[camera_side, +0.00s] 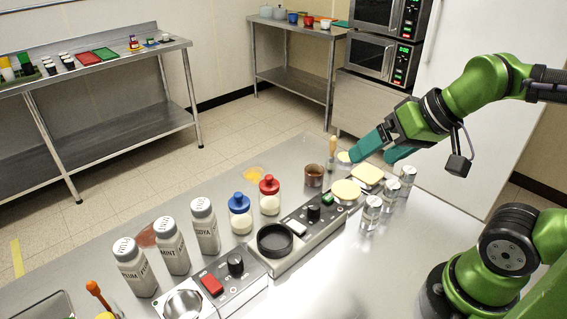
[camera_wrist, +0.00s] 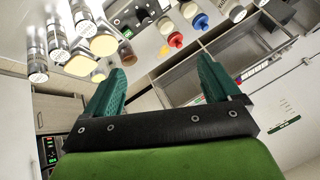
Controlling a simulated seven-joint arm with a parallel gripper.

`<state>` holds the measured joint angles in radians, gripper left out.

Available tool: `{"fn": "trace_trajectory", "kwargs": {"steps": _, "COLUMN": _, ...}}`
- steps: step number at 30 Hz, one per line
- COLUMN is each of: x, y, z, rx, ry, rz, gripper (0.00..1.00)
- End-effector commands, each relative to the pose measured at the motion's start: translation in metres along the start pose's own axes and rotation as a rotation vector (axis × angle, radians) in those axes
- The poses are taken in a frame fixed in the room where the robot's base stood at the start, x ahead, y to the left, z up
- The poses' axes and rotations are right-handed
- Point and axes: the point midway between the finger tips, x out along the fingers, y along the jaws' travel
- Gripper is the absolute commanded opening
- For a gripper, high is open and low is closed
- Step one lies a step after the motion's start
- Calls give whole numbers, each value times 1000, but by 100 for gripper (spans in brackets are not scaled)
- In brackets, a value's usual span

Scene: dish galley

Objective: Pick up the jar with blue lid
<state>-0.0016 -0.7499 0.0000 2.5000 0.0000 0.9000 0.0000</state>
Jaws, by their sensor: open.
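The jar with the blue lid (camera_side: 240,214) is a small clear jar with pale contents, standing upright on the steel counter. It is just left of a similar jar with a red lid (camera_side: 269,195). The blue-lidded jar also shows near the top of the wrist view (camera_wrist: 198,17), with the red-lidded jar (camera_wrist: 175,39) beside it. My gripper (camera_side: 372,148) has teal fingers and is up at the right, above the counter's far end and well apart from the jar. Its fingers (camera_wrist: 163,85) are spread wide with nothing between them in the wrist view.
Several grey labelled shakers (camera_side: 170,246) stand left of the jar. A black-and-steel control unit (camera_side: 313,218) with a dark round dish (camera_side: 275,240) lies in front of it.

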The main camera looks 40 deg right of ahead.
Motion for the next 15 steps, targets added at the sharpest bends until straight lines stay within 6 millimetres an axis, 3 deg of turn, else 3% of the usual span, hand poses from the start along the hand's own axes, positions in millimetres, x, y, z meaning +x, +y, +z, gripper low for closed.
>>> {"fn": "trace_trajectory", "kwargs": {"steps": 5, "x": 19, "y": -6, "z": 4, "rx": -24, "ry": -87, "rz": 13, "gripper": 90}}
{"fn": "trace_trajectory", "kwargs": {"steps": 15, "x": 86, "y": -71, "z": -50, "rx": -222, "ry": -340, "rz": 80, "gripper": 90}}
